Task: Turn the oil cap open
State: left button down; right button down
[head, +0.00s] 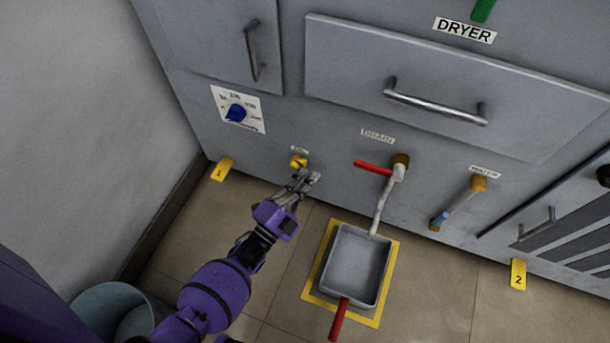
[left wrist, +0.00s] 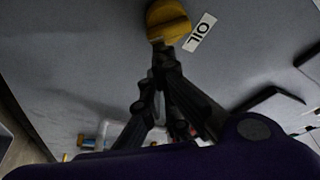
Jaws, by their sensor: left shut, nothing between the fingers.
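The yellow oil cap (head: 298,161) sits low on the grey cabinet front, under a small white label. In the left wrist view the oil cap (left wrist: 168,21) is at the top, beside a label reading OIL (left wrist: 199,32). My left gripper (head: 306,177) is just below and in front of the cap in the head view. In the left wrist view its fingertips (left wrist: 164,56) are together, close to the cap's lower edge, with nothing held. I cannot tell whether they touch the cap. My right gripper is not in view.
A drain pipe with a red handle (head: 373,167) stands to the right, above a grey pan (head: 356,265) on the floor. A water valve (head: 478,184) is farther right. A blue dial (head: 236,112) is up left. A bucket (head: 112,308) stands at lower left.

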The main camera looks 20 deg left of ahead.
pick_arm(q)
jog(key=a+f+m+g+y, duration=0.2)
jog(key=a+m, duration=0.1)
jog(key=m, duration=0.8)
jog(key=a+f+m+g+y, duration=0.2)
jog(key=a+m+g+y, duration=0.1)
jog(key=m, duration=0.8)
jog(key=shift+f+y, duration=0.3)
jog(key=shift+f, duration=0.05)
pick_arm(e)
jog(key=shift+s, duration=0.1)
pick_arm(q)
jog(key=shift+w+a, duration=0.1)
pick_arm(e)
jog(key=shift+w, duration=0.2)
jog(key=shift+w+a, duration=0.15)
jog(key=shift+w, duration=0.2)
